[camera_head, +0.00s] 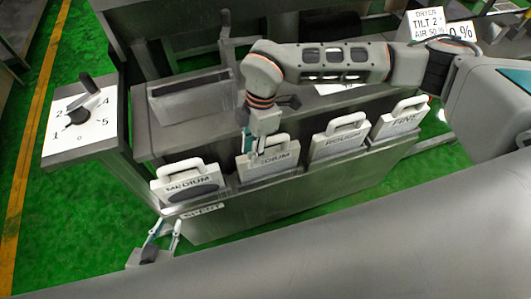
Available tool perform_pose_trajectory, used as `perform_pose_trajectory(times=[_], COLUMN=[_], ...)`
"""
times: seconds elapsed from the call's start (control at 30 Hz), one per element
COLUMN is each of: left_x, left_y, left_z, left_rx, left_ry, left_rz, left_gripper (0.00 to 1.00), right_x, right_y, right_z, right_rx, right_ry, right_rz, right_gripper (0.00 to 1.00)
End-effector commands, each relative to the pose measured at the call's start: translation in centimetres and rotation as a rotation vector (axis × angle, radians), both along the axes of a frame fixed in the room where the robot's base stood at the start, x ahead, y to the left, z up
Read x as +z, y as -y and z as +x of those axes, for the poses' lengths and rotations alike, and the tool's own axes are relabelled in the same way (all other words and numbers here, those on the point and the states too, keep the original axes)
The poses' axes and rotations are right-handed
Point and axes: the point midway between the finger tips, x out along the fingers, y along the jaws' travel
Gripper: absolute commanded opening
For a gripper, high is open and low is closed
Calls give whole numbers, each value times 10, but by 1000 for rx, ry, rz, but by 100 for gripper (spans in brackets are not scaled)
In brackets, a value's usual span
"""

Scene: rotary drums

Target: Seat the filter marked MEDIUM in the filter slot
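A pale filter marked MEDIUM (190,188) with a dark patch on its face stands at the left end of the rack, above a SPENT label (202,209). A second pale filter (282,158), its visible letters ending in "DIUM", stands to its right. My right gripper (259,150) points down at this second filter's handle and hides much of it; I cannot tell whether its fingers are closed on it. My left gripper (162,234) is open and empty, below the SPENT end of the rack. An open-topped grey box (165,110) behind the rack may be the filter slot; no label shows.
Filters marked ROUGH (338,142) and FINE (402,123) stand farther right in the grey rack (225,222). A dial panel (98,128) with a dark knob and lever is at left.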

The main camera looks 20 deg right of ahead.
Motion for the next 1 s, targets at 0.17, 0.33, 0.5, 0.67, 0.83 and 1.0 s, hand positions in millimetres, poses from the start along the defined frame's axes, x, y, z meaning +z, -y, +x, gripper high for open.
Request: perform_pose_trajectory(times=[0.17, 0.33, 0.5, 0.67, 0.83, 1.0], left_x=[0, 1, 4, 6, 7, 12], left_y=[0, 0, 0, 0, 0, -1], left_z=[0, 0, 0, 0, 0, 0], left_rx=[1, 0, 0, 0, 0, -1], left_ry=[0, 0, 0, -1, -1, 0], left_rz=[-1, 0, 0, 1, 1, 1], left_gripper=[27, 27, 27, 27, 27, 27], right_x=[8, -2, -31, -51, -61, -83], right_y=[50, 59, 58, 57, 57, 58], right_z=[37, 41, 40, 41, 41, 41], right_rx=[-146, -176, -174, -172, -171, -172], right_ry=[82, 94, 92, 94, 95, 93], right_rz=[-170, -201, -199, -197, -195, -197], right_gripper=[29, 29, 29, 29, 29, 29])
